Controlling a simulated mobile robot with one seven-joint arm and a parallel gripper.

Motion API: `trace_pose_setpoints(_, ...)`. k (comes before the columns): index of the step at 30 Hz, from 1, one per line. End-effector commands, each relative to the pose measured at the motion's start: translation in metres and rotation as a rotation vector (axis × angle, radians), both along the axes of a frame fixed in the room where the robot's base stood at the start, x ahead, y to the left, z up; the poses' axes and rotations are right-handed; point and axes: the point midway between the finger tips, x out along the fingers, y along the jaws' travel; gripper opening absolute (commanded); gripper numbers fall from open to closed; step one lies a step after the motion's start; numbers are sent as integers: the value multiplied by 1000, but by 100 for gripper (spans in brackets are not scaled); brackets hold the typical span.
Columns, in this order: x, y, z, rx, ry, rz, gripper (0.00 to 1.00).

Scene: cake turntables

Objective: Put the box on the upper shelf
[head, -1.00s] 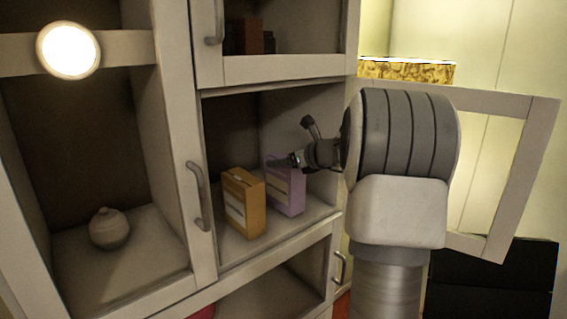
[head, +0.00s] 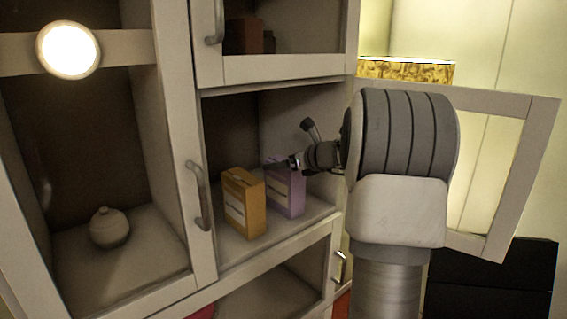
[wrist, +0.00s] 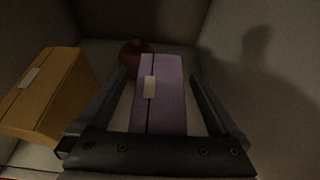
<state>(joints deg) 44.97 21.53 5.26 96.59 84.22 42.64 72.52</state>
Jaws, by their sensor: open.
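A purple box (head: 285,190) stands upright in the open middle compartment of the cabinet, right of an orange-yellow box (head: 243,203). My gripper (head: 281,165) reaches in from the right at the top of the purple box. In the wrist view, the open fingers (wrist: 160,82) lie on either side of the purple box (wrist: 172,95); I cannot tell whether they touch it. The orange box (wrist: 45,92) is outside the left finger. The upper shelf (head: 285,68) is the compartment above, with a dark reddish-brown object (head: 243,37) in it.
A round reddish object (wrist: 133,52) is behind the purple box. A lidded jar (head: 109,228) stands in the left compartment. An open door frame (head: 508,180) is at the right, beyond my arm. The compartment wall is close on the right.

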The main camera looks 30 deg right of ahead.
Motion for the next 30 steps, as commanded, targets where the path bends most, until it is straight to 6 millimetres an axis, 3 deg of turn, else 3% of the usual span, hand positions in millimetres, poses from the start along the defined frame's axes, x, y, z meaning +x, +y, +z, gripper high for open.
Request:
trace_pose_setpoints(12,-75,-12,31,-3,-2,-4,98)
trace_pose_setpoints(18,-102,-15,43,-2,-1,-2,98)
trace_pose_setpoints(30,-110,-16,46,0,0,-1,98)
